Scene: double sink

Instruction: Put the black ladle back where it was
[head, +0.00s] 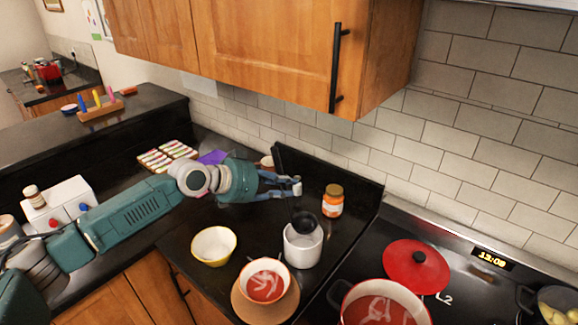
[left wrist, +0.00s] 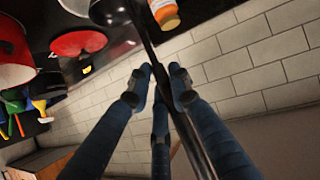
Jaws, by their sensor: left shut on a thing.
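The black ladle (head: 305,222) hangs with its bowl low, at the mouth of a white canister (head: 303,246). I cannot tell whether the bowl is above the rim or partly inside. My left gripper (head: 294,187) is shut on the ladle's handle, above the canister. In the left wrist view the ladle's dark handle (left wrist: 150,45) runs between the fingers of my left gripper (left wrist: 161,86), and its bowl is at the top edge. My right gripper is not in view.
A cream bowl (head: 214,246) and a bowl of red soup (head: 266,282) stand in front. A red pot (head: 385,305) and red lid (head: 416,266) are on the stove. A cupboard (head: 270,45) hangs above.

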